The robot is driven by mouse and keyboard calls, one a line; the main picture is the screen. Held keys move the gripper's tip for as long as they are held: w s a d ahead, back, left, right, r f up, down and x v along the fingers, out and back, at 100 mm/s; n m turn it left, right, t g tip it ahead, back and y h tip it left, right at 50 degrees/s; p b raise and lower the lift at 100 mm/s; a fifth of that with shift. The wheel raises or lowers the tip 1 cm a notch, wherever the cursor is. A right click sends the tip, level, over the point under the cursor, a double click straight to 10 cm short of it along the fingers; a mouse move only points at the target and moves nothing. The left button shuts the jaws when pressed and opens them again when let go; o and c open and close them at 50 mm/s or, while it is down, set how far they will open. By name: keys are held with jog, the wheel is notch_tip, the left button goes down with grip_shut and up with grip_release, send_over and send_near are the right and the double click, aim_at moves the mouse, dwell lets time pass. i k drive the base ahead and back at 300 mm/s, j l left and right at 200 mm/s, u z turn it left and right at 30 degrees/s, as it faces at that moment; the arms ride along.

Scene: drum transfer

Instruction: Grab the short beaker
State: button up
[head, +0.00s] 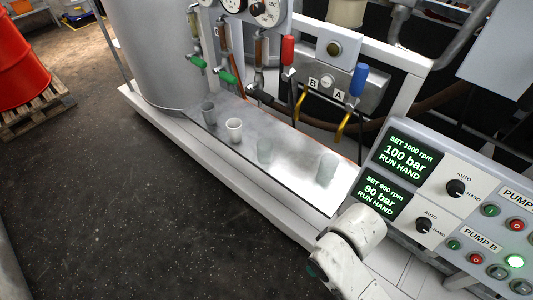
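Two pale, see-through beakers stand upright on the metal tray in the head view. One beaker (264,151) is near the middle of the tray, and the other beaker (326,168) is nearer its right end. The middle one looks smaller in the picture, but it is also farther away, so I cannot tell surely which is the short beaker. White links of my arm show at the lower right, beyond the tray's near right corner. My gripper itself is not in view.
A white cup (234,130) and a dark grey cup (208,113) share the tray (290,176). Valves with a red handle (288,50) and a blue handle (358,79) rise behind it. A pump panel (447,190) stands right. Open floor lies left.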

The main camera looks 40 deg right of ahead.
aim_at(264, 145)
jog(key=i+j+z, duration=0.8)
jog(key=z, duration=0.15)
